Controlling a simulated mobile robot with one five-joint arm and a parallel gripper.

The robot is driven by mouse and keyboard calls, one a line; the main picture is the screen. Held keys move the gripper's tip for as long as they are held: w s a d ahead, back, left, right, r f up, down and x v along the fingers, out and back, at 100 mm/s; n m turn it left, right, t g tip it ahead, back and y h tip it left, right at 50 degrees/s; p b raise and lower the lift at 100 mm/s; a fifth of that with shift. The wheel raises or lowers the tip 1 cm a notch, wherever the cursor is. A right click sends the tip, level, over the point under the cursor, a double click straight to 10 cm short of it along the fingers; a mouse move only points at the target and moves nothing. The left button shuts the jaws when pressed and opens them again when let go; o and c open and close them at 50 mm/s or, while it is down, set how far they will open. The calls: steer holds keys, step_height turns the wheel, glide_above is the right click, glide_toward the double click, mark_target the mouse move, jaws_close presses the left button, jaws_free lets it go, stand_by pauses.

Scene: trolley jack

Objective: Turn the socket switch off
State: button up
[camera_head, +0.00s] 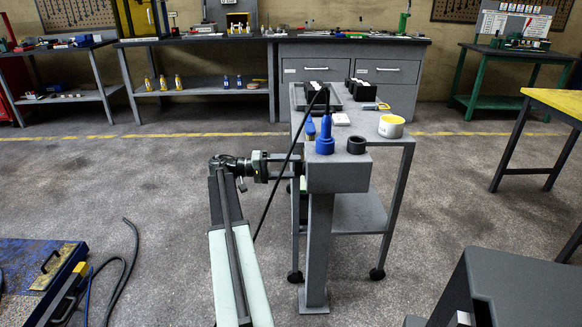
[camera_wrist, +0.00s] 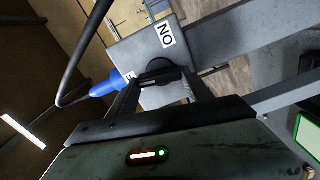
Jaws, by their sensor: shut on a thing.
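The grey socket box (camera_head: 338,176) stands on a grey post, with a blue plug (camera_head: 325,138) and a black round fitting (camera_head: 356,145) on top. In the wrist view the socket box (camera_wrist: 135,48) shows a face with a white "ON" label (camera_wrist: 165,34) and a black round switch knob (camera_wrist: 160,66). A second white label beside the knob is mostly hidden by a finger. My gripper (camera_wrist: 160,80) is shut on the knob, one finger on each side.
A black cable (camera_head: 272,190) runs diagonally close by my wrist. A grey trolley (camera_head: 395,137) with a yellow-white tape roll (camera_head: 391,126) stands behind the box. A blue-framed platform (camera_head: 40,280) lies at lower left. The floor between it and my arm is mostly clear.

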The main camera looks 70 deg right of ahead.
steer(key=shift+w+d+n, duration=0.1)
steer(key=shift+d+n, duration=0.05)
steer(key=shift+n, duration=1.05)
steer(key=o, duration=1.4)
steer(key=shift+c, duration=0.2)
steer(key=v, duration=0.7)
steer(key=shift+w+a, duration=0.2)
steer(key=shift+w, duration=0.15)
